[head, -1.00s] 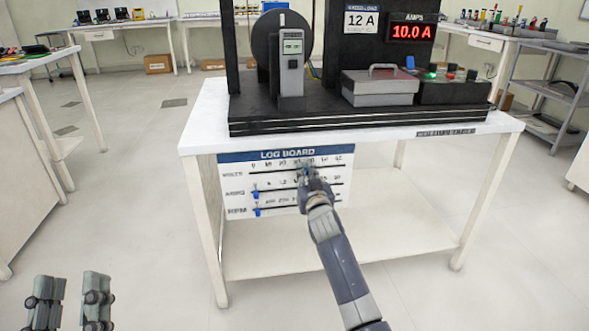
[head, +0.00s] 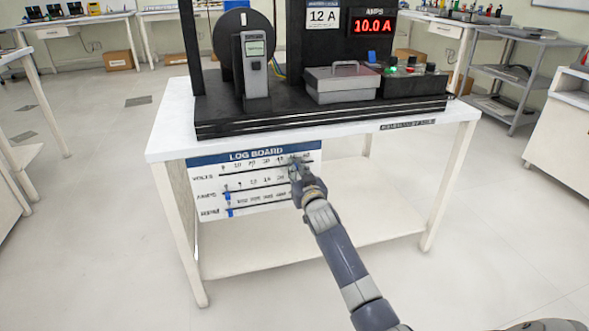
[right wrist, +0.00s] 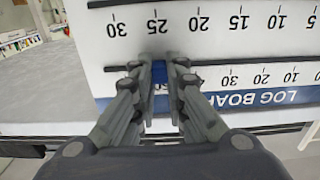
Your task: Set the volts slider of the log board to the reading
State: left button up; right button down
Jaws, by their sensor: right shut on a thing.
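The white log board (head: 262,202) hangs on the front of the bench under its blue title strip. Its top row is volts, with amps and a third row below. My right gripper (head: 296,168) is at the right part of the volts row. In the right wrist view, where the board appears upside down, the right gripper (right wrist: 160,85) is shut on the blue volts slider (right wrist: 160,78), beyond the 30 mark and away from the 10. The fingers hide the nearest marks. The grey meter (head: 255,62) stands on the bench; its small display is too small to read. My left gripper is out of view.
Blue sliders of the lower rows (head: 228,195) sit at the left. A red display (head: 373,27) reads 10.0 A beside a 12 A card (head: 323,17). A lidded grey box (head: 342,83) is on the black base. The lower shelf (head: 330,228) looks clear.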

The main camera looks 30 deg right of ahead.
jog(key=shift+f, duration=0.1)
jog(key=c, duration=1.6)
grip_release()
jog(key=v, duration=1.2)
jog(key=shift+a, duration=0.1)
